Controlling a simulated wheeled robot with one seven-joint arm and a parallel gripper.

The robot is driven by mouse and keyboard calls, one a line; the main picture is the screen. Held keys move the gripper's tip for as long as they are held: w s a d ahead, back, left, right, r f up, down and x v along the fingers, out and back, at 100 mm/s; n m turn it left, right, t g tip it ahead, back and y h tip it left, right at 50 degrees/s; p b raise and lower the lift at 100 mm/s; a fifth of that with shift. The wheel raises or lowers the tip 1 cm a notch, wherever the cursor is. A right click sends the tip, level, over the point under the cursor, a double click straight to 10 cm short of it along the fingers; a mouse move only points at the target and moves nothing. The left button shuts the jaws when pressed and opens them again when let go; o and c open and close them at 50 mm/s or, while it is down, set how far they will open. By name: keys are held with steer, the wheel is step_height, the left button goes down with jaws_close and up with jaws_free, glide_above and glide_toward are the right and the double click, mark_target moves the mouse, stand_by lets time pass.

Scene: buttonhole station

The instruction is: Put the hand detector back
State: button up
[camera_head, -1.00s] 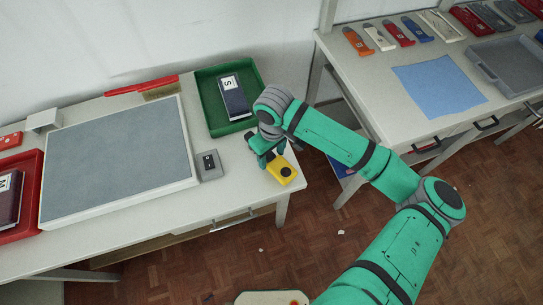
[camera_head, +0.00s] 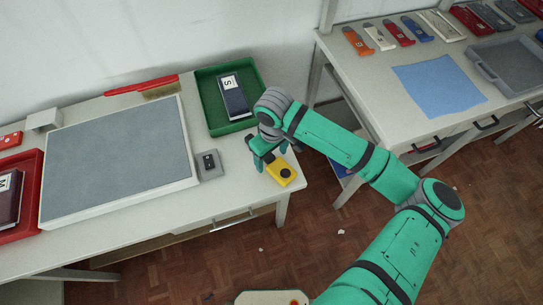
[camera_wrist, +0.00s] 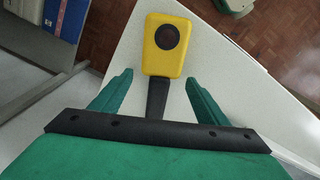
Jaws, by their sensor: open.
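The hand detector has a yellow head (camera_head: 281,171) with a dark round spot and a black handle. It lies on the left table near its right front corner. In the wrist view its yellow head (camera_wrist: 166,45) points away from me, and its black handle (camera_wrist: 157,97) runs back between my fingers. My gripper (camera_head: 258,152) is over the handle end. In the wrist view my gripper (camera_wrist: 158,85) is open, one finger on each side of the handle, with gaps on both sides. The end of the handle is hidden by my gripper.
A green tray (camera_head: 213,123) holding a dark labelled item is behind my gripper. A small grey block (camera_head: 209,164) and a large grey pad (camera_head: 120,155) lie to the left. The right table (camera_head: 370,90) stands across a gap. The table edge is close to the detector.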

mark_target(272, 159)
step_height(272, 159, up, 12)
steer(key=shift+s+f, duration=0.15)
steer(key=shift+f, duration=0.05)
steer(key=shift+d, duration=0.1)
stand_by(0.5)
